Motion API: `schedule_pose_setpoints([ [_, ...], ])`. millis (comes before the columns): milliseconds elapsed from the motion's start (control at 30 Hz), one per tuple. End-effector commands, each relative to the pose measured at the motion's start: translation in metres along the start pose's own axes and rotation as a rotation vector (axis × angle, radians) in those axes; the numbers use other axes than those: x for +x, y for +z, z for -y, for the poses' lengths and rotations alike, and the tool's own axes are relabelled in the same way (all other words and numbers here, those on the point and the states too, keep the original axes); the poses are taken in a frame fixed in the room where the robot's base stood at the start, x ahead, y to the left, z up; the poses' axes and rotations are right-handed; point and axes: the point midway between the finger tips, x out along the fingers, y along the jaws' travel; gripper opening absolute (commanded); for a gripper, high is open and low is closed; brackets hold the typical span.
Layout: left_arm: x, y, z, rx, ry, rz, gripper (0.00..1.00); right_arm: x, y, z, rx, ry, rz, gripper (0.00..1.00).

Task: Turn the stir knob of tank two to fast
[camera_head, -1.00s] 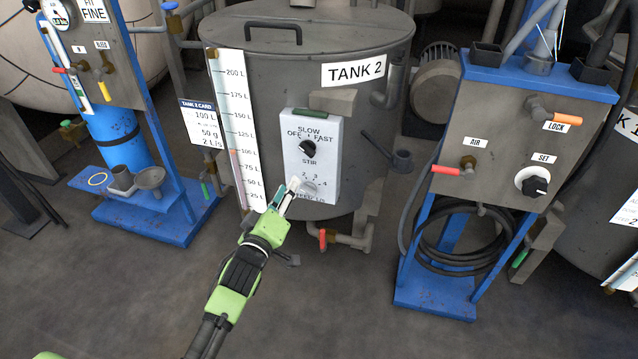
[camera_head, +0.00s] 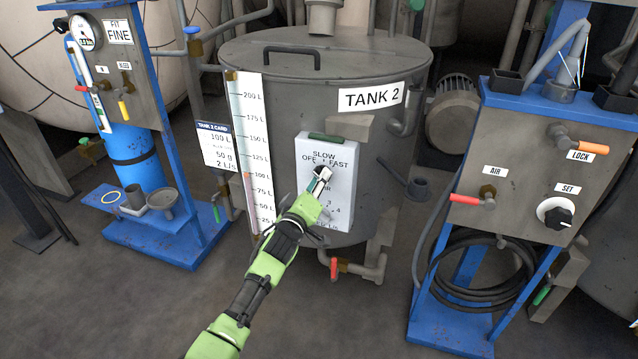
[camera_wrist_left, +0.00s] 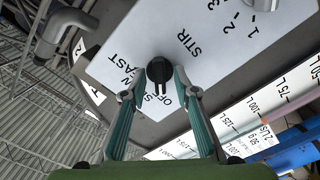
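The stir knob of tank two is a small black knob (camera_wrist_left: 158,69) on a white panel (camera_head: 343,196) marked OFF, SLOW and FAST. The panel is on the front of the grey tank (camera_head: 290,95) labelled TANK 2. My left gripper (camera_head: 322,174) is in front of the knob and mostly hides it in the head view. In the left wrist view the open fingers (camera_wrist_left: 160,82) lie on either side of the knob, with visible gaps. The knob's ridge points down in that view; I cannot tell which mark it faces. My right gripper is not in view.
A numbered lower dial on the panel is partly hidden by my left gripper. A blue stand (camera_head: 550,105) with AIR, SET and LOCK controls is at right. Another blue stand (camera_head: 150,30) is at left. A red-handled valve (camera_head: 333,268) is below the panel. The floor in front is clear.

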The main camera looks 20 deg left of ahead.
Motion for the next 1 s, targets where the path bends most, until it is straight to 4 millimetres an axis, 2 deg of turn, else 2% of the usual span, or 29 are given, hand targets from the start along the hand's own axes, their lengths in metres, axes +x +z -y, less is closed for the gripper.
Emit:
schedule_pose_setpoints([
  [333, 0.0039, 0.0, -0.0006, 0.001, 0.001, 0.0, 0.28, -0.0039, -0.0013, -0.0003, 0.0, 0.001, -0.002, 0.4],
  [367, 0.0039, 0.0, -0.0005, 0.001, 0.001, 0.0, 0.23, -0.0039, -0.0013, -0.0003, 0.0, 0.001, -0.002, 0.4],
  [433, 0.0038, 0.0, -0.0005, 0.001, 0.001, 0.0, 0.04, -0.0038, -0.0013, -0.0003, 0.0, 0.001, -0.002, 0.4],
  [467, 0.0038, 0.0, -0.0004, 0.001, 0.001, 0.0, 0.0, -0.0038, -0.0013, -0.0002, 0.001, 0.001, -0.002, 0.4],
  [767, 0.0036, -0.0001, -0.0003, 0.01, 0.0, 0.0, 0.0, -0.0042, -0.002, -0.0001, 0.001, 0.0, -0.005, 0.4],
  [1000, 0.0036, -0.0003, -0.0004, 0.094, 0.0, 0.0, 0.0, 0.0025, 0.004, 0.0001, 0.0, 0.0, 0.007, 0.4],
])
